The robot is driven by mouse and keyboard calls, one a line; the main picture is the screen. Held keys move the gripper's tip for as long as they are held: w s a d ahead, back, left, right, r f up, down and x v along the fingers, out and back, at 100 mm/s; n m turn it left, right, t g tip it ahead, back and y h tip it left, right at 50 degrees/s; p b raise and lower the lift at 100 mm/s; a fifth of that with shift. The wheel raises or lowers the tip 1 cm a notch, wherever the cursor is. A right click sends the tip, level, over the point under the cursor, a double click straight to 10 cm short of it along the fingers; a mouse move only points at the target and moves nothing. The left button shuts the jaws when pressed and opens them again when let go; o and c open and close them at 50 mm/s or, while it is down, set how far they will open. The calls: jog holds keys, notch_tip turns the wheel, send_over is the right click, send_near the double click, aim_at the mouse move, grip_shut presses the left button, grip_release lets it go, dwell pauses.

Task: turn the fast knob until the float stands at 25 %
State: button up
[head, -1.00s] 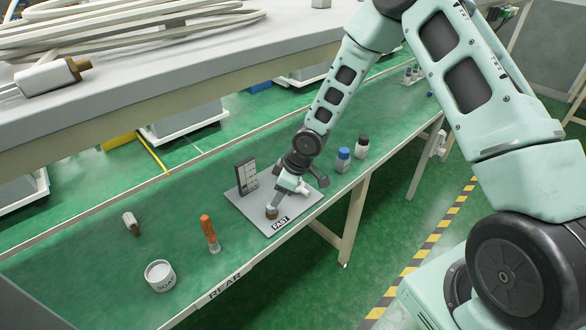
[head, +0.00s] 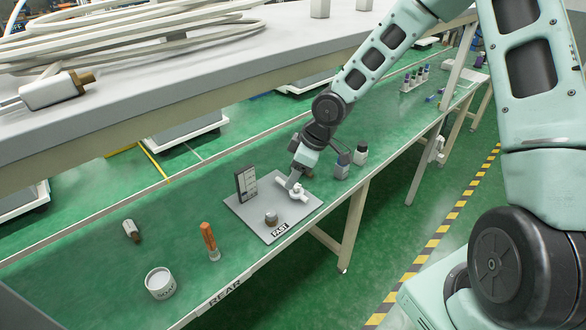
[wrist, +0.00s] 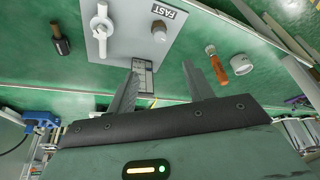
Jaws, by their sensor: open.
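The fast knob (head: 271,218) is a small round knob on a grey plate (head: 245,212), beside a label reading FAST. It also shows in the wrist view (wrist: 159,31), uncovered. A dark upright gauge (head: 246,183) with a pale scale stands at the plate's back left. The float's level is too small to read. A white handled valve (head: 292,191) sits at the plate's right. My gripper (head: 291,184) is above the plate near this valve, apart from the fast knob. In the wrist view its two fingers (wrist: 163,84) are wide apart, with nothing between them held.
A small dark-ended bottle (head: 131,230) lies farther left. A grey shelf overhangs the bench's back.

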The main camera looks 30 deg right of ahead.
jog(key=s+a+r+m+g+h, duration=0.1)
jog(key=s+a+r, duration=0.3)
jog(key=s, duration=0.5)
jog(key=s+a+r+g+h, duration=0.1)
jog(key=s+a+r, duration=0.3)
jog(key=s, duration=0.6)
jog(key=s+a+r+m, duration=0.1)
jog(key=s+a+r, duration=0.3)
jog(key=s, duration=0.6)
notch_tip(320, 180, up, 2)
jog(key=shift+r+m+g+h, duration=0.1)
jog(key=shift+m+g+h, duration=0.2)
jog(key=shift+g+h, duration=0.1)
dwell(3.3)
